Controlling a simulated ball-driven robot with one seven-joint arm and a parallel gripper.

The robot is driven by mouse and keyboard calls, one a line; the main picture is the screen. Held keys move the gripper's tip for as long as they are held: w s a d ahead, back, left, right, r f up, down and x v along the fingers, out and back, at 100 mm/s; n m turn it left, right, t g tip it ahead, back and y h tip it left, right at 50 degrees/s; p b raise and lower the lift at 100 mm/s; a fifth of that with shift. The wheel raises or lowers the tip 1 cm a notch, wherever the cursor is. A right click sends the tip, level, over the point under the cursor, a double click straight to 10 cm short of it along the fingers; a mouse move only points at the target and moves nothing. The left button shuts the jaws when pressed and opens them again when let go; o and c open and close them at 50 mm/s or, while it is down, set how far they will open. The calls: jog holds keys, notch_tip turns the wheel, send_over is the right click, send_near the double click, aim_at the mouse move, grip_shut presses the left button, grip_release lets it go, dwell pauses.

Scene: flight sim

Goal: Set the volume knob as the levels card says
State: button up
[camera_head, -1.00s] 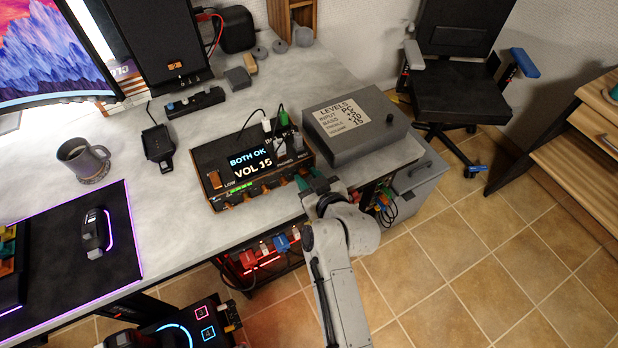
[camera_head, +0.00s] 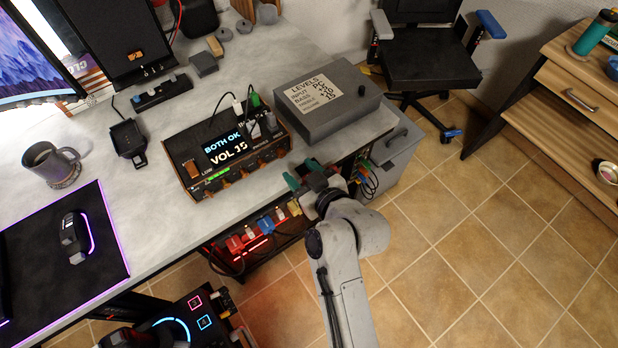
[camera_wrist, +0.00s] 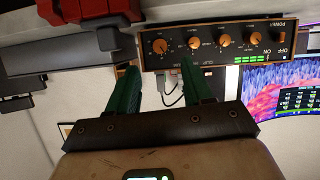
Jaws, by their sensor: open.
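The amplifier (camera_head: 197,183) stands at the desk's front edge; its display (camera_head: 224,149) reads "BOTH OK" and "VOL 15". The levels card (camera_head: 317,93) lies on a grey box; its rows read LEVELS, INPUT PC, BASS and treble with small figures, and a last row with 15. In the wrist view the amplifier front appears upside down with several orange knobs.
The grey box (camera_head: 345,118) stands right of the amplifier. Cables (camera_head: 240,98) rise behind it. Below the desk edge are red and blue plugs (camera_head: 235,244) on a shelf. A mug (camera_head: 42,160) and a mouse (camera_head: 72,235) are at left.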

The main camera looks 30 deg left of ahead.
jog(key=v, duration=0.3)
jog(key=shift+d, duration=0.1)
dwell(0.5)
jog(key=s+d+f+m+h, duration=0.2)
jog(key=d+f+m+h, duration=0.15)
jog(key=d, duration=0.85)
jog(key=s+d+f+m+h, duration=0.2)
jog(key=d+f+m+h, duration=0.15)
jog(key=d, duration=0.85)
jog(key=s+d+m+g+h, duration=0.2)
jog(key=s+d+m, duration=0.1)
jog(key=s+d, duration=0.5)
jog(key=s+d+m+g+h, duration=0.2)
jog(key=s+d, duration=0.6)
jog(key=d, duration=0.6)
jog(key=shift+s+m+g+h, duration=0.35)
jog(key=shift+m+h, duration=0.45)
jog(key=shift+m, duration=0.4)
